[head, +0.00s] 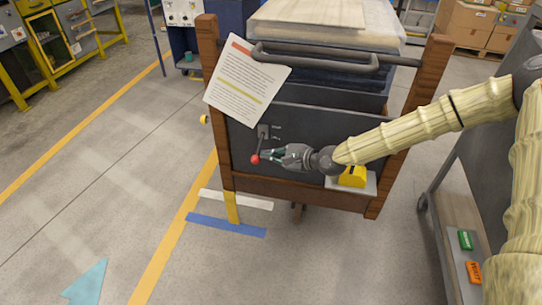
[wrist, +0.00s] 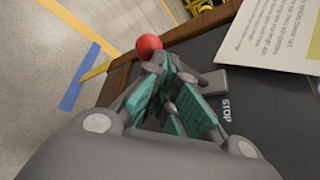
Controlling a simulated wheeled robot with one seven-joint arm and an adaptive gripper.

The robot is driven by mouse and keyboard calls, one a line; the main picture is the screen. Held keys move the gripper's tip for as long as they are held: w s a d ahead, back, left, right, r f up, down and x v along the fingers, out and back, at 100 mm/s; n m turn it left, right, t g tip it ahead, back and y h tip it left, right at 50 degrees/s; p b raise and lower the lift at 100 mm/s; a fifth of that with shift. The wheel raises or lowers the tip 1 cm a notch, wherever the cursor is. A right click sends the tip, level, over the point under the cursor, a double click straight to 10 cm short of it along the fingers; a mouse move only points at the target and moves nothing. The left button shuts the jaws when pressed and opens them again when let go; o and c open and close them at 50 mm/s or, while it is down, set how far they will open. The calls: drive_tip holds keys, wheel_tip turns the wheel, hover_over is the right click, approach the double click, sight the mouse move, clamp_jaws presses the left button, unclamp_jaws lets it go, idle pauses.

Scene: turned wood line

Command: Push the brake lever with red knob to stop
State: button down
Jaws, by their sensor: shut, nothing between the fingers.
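The brake lever's red knob (head: 255,159) hangs at the low end of a dark lever on the front panel of a wooden-framed cart. The lever's mounting plate (head: 263,131) has small labels beside it in the head view. My gripper (head: 266,155) is shut and empty, its tips at or very near the lever just right of the knob. In the wrist view the red knob (wrist: 149,45) shows just beyond the fingertips, and a STOP label (wrist: 226,109) is on the dark panel. The fingers hide part of the lever, and I cannot tell whether they touch it.
A yellow block (head: 352,176) sits on a small ledge below my wrist. A grey cart (head: 468,150) stands at right. Floor at left is open.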

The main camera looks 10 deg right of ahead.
drive_tip(key=shift+r, duration=0.1)
idle(0.3)
drive_tip(key=shift+r+p, duration=0.4)
drive_tip(key=shift+r, duration=0.3)
drive_tip(key=shift+d+f, duration=0.1)
drive_tip(key=s+d+r+b, duration=0.1)
drive_tip(key=s+d, duration=0.4)
drive_tip(key=d, duration=0.5)
drive_tip(key=shift+s+r+b, duration=0.15)
drive_tip(key=shift+s+b, duration=0.2)
drive_tip(key=shift+b, duration=0.05)
drive_tip(key=shift+a, duration=0.1)
idle(0.5)
